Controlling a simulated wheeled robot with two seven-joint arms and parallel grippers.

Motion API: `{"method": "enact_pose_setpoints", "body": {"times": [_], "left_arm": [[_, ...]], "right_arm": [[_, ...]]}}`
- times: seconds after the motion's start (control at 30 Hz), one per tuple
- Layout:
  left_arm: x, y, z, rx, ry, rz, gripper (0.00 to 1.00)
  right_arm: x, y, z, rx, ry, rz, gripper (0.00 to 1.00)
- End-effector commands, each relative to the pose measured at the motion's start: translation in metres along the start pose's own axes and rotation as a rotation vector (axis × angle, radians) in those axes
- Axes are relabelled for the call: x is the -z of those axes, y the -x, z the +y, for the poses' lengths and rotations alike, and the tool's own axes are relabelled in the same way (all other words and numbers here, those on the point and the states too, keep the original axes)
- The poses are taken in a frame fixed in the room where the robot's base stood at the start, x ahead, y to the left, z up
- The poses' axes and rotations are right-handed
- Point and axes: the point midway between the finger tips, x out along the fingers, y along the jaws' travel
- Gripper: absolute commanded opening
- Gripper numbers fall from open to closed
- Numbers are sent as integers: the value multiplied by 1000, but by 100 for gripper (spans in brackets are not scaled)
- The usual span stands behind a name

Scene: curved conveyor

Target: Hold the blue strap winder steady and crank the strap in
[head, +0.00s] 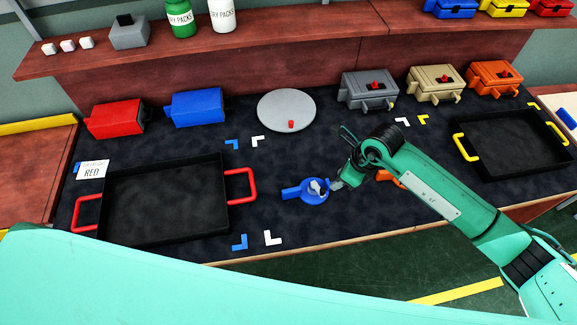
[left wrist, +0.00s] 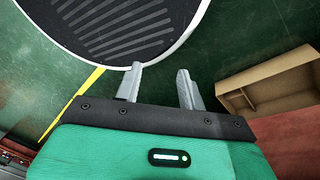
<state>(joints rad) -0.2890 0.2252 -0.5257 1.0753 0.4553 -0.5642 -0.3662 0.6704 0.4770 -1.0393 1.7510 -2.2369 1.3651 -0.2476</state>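The blue strap winder (head: 311,198) lies on the dark mat near the front middle of the table, its handle pointing left. Small pale parts show on its top. My right gripper (head: 331,186) is at the winder's right side, over or against its top. Whether its fingers touch or hold anything is too small to tell. My left gripper (left wrist: 160,72) shows in the left wrist view with its fingers apart and nothing between them. It is away from the winder, which that view does not show. An orange object (head: 386,176) is partly hidden behind my right arm.
A black tray with red handles (head: 165,238) stands left of the winder, one with yellow handles (head: 515,175) at the right. A grey disc (head: 285,108) lies behind, between coloured boxes. In the left wrist view, a white-rimmed ribbed surface (left wrist: 125,60) and cardboard box (left wrist: 265,85) are near.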

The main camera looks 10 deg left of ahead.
Motion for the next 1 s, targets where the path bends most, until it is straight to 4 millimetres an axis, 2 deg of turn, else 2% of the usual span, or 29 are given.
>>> {"method": "enact_pose_setpoints", "body": {"times": [0.03, 0.1, 0.23, 0.33, 0.4, 0.57, 0.77, 0.9, 1.0], "left_arm": [[14, 9, 16, -48, -51, 11, 40], [30, 23, 42, -125, -122, 21, 40], [49, 52, 95, -278, -256, 38, 40], [55, 79, 139, -403, -362, 50, 40], [94, 90, 136, -400, -390, 46, 40], [165, 125, 130, -376, -450, 3, 40], [249, 187, 117, -289, -510, -62, 40], [298, 240, 106, -197, -524, -109, 40], [332, 263, 61, -99, -548, -135, 40]], "right_arm": [[0, 0, 0, 0, 0, -1, 36], [0, 0, 0, 0, 0, -1, 36], [0, 0, 0, -1, 0, -1, 36], [0, 0, 0, -1, 0, -1, 36], [0, 0, 0, -1, 0, -1, 36], [0, 0, 0, -1, 0, -1, 36], [0, 0, 0, -1, 0, -1, 36], [0, 0, 0, -1, 0, -1, 36], [0, 0, 0, -1, 0, -1, 36]]}}
